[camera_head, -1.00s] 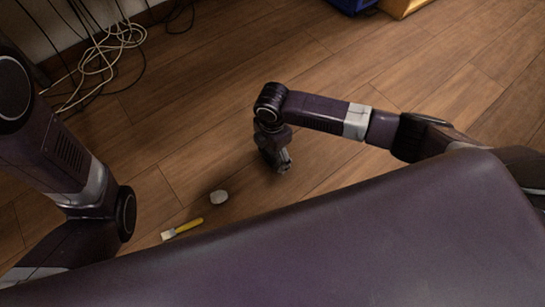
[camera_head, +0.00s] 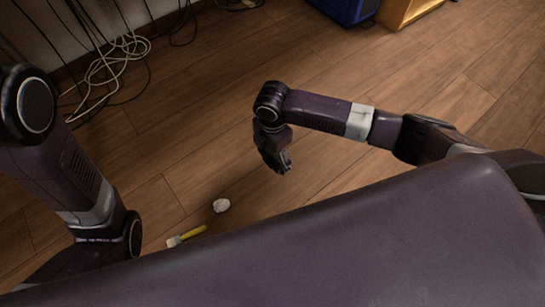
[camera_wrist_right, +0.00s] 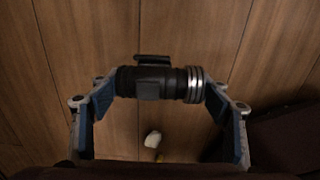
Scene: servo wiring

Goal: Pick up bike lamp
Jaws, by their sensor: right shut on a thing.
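The bike lamp (camera_wrist_right: 155,82) is a black cylinder with silver rings at its right end and a clip on its side. It shows in the right wrist view, held crosswise between the two blue-padded fingers of my right gripper (camera_wrist_right: 160,95). In the head view my right gripper (camera_head: 281,162) hangs above the wooden floor, and the lamp is hard to make out there. My left arm comes in from the left, but its gripper is out of view.
A whitish lump (camera_head: 221,205) and a yellow-handled brush (camera_head: 187,236) lie on the floor. Tangled cables (camera_head: 118,65) lie by the wall at the upper left. A blue box (camera_head: 346,8) and a wooden piece (camera_head: 409,8) stand at the top.

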